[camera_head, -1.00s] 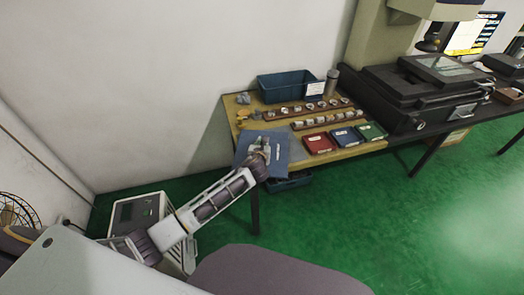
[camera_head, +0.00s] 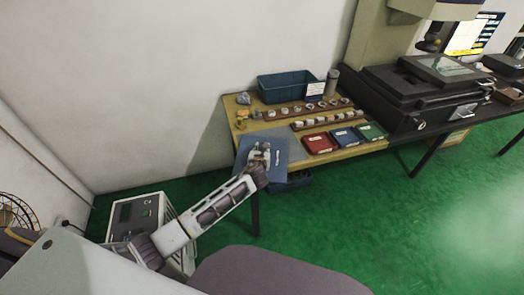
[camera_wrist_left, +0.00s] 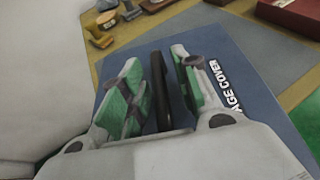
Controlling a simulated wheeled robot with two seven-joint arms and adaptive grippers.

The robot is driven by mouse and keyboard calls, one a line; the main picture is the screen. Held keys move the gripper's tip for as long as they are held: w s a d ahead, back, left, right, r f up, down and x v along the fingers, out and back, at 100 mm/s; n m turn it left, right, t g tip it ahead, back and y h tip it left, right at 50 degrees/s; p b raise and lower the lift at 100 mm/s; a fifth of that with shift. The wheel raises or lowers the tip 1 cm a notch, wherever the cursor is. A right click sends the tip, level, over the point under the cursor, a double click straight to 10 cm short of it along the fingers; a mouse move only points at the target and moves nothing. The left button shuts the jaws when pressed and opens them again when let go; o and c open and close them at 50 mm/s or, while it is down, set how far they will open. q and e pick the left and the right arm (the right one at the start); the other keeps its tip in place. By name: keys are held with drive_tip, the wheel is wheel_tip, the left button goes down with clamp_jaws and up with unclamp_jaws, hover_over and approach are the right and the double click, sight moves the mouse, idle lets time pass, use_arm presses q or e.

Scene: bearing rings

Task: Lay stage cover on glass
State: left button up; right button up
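The stage cover (camera_head: 277,166) is a flat blue panel at the front left corner of the wooden table, partly over its front edge. In the left wrist view it shows white lettering ending in "AGE COVER" (camera_wrist_left: 265,100). A dark upright handle bar (camera_wrist_left: 161,88) stands on it. My left gripper (camera_head: 260,150) is at the cover; in the wrist view its green-padded fingers (camera_wrist_left: 162,85) stand either side of the bar, with gaps visible. The glass (camera_head: 449,68) is on the black stage of the measuring machine at the right. My right gripper is not in view.
A blue bin (camera_head: 287,86), wooden racks of bearing rings (camera_head: 327,121), and red (camera_head: 319,143), blue (camera_head: 346,137) and green (camera_head: 370,131) trays are on the table. The machine's column and head (camera_head: 440,10) stand over the stage. Open green floor lies in front.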

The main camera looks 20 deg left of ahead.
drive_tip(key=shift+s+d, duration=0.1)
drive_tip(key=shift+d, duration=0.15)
use_arm(q)
drive_tip(key=shift+r, duration=0.1)
drive_tip(key=shift+s+d+r, duration=0.1)
drive_tip(key=shift+s+r, duration=0.2)
drive_tip(key=shift+s, duration=0.35)
drive_tip(key=p+v, duration=0.1)
drive_tip(key=v, duration=0.8)
drive_tip(key=shift+s+p, duration=0.1)
drive_tip(key=shift+p, duration=0.2)
drive_tip(key=shift+s+d+r, duration=0.1)
drive_tip(key=shift+s+r, duration=0.15)
drive_tip(key=shift+s, duration=0.2)
drive_tip(key=shift+s+r, duration=0.1)
drive_tip(key=shift+s, duration=0.05)
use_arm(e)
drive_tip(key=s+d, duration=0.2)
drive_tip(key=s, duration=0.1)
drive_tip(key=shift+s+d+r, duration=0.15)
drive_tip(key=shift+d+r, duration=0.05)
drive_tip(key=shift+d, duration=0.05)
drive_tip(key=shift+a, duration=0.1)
